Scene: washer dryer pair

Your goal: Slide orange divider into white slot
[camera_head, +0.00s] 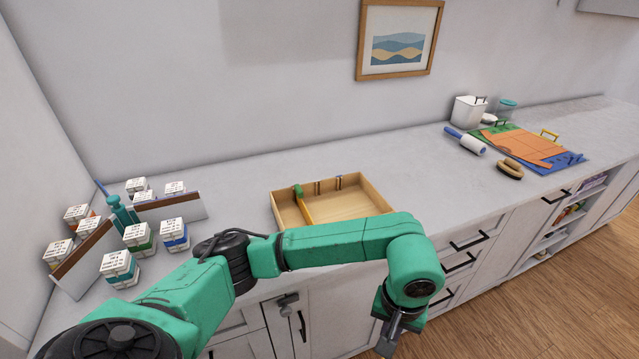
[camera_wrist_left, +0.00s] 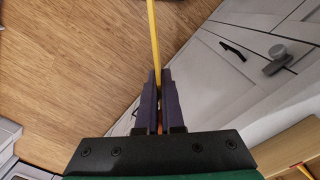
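My left gripper (camera_head: 393,338) hangs in front of the counter, over the floor, at the lower middle of the head view. In the left wrist view its fingers (camera_wrist_left: 158,95) are closed on a thin yellow-orange strip (camera_wrist_left: 153,35), likely the divider, seen edge-on and reaching past the fingertips. This strip cannot be made out in the head view. An open wooden box (camera_head: 350,209) sits on the counter. Another yellow-orange divider (camera_head: 306,208) stands inside near its left, with a green piece (camera_head: 298,190) at its back end. Small slot pieces (camera_head: 338,182) line the back wall; their colours are hard to tell. My right gripper is out of view.
Labelled jars (camera_head: 138,237) stand around brown-and-white racks at the left. My left arm crosses the box's front edge. A lint roller (camera_head: 466,141), a brush (camera_head: 510,169) and coloured mats (camera_head: 525,148) lie at the right. The counter right of the box is clear.

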